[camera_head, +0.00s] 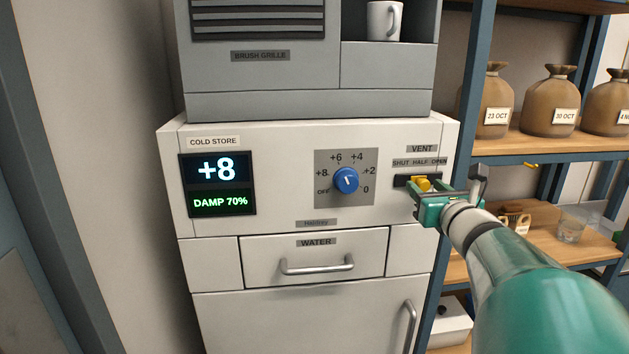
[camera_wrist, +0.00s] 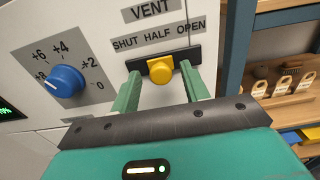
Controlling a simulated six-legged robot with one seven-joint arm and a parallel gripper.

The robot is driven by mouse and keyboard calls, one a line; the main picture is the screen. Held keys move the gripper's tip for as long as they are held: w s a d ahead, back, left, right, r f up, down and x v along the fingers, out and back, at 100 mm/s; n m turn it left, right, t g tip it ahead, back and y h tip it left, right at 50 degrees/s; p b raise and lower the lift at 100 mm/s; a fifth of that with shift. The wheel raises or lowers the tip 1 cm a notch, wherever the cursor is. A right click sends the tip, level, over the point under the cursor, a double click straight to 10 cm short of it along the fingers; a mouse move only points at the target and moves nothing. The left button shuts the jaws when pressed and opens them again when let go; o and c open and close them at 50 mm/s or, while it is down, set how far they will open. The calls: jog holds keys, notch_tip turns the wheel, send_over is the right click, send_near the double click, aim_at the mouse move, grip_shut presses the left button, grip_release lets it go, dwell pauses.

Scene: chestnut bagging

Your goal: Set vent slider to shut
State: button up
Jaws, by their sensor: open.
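The vent slider has a yellow knob (camera_wrist: 160,70) on a short black track (camera_wrist: 189,55) under the labels SHUT, HALF and OPEN. The knob sits near the middle of the track, about under HALF. The knob also shows in the head view (camera_head: 422,184), partly hidden by my gripper. My gripper (camera_wrist: 160,82) is open, with one green finger on either side of the knob. The fingertips reach close to the panel. I cannot tell whether either finger touches the knob.
A blue dial (camera_head: 346,180) is on the panel left of the slider, and a display (camera_head: 217,185) reads +8 and DAMP 70%. The WATER drawer (camera_head: 315,258) is below. A shelf post (camera_head: 466,85) and shelves with brown sacks (camera_head: 550,101) stand to the right.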

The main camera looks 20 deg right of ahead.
jog(key=shift+s+r, duration=0.1)
jog(key=shift+s, duration=0.1)
jog(key=shift+c, duration=0.6)
jog(key=shift+w, duration=0.1)
grip_shut()
jog(key=shift+w+a, duration=0.3)
jog(key=shift+a, duration=0.55)
jog(key=shift+w+a, duration=0.25)
jog(key=shift+a, duration=0.6)
jog(key=shift+o, duration=0.6)
grip_release()
jog(key=shift+a, duration=0.1)
jog(key=shift+s, duration=0.1)
